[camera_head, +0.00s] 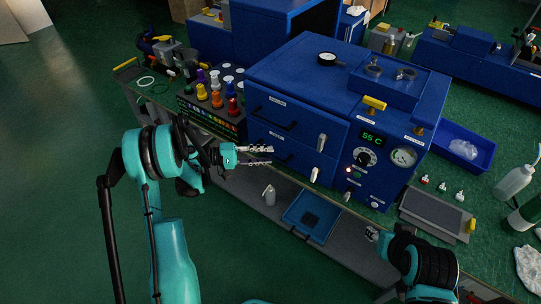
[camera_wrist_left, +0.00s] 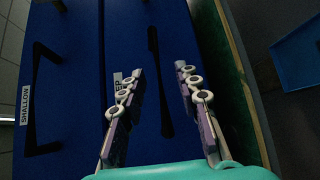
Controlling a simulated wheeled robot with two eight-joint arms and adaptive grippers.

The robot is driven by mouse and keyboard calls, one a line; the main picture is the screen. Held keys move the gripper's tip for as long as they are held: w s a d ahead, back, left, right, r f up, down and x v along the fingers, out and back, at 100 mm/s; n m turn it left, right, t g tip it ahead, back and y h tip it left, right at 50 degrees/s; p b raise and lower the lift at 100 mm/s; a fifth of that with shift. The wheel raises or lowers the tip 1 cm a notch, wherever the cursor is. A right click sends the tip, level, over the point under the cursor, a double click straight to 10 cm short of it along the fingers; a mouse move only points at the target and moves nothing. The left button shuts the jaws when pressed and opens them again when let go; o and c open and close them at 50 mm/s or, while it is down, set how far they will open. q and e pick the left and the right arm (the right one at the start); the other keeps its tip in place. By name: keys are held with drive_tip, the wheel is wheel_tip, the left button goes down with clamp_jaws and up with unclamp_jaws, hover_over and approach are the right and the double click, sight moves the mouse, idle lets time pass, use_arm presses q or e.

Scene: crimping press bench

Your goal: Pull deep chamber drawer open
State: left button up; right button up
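The blue chamber cabinet (camera_head: 300,75) has two drawers in its front, one above the other, both looking closed. The lower one, the deep drawer (camera_head: 298,160), has a label ending in "EP" in the left wrist view, partly covered by a finger. Its dark bar handle (camera_wrist_left: 154,75) shows between my fingers there. The upper, shallow drawer (camera_head: 300,124) has its own black handle (camera_wrist_left: 37,100). My left gripper (camera_head: 268,156) is open and empty in front of the deep drawer; contact is not clear. My right gripper (camera_head: 373,234) is at lower right, its fingers mostly hidden.
A blue tray (camera_head: 313,215) and a small white bottle (camera_head: 269,195) lie on the bench strip below the drawers. A rack of coloured bottles (camera_head: 215,98) stands left of the cabinet. A control panel (camera_head: 377,160) reading 55 C is right of the drawers.

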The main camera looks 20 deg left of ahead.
use_arm(q)
drive_tip(key=shift+x, duration=1.15)
drive_tip(key=shift+a, duration=0.1)
clamp_jaws()
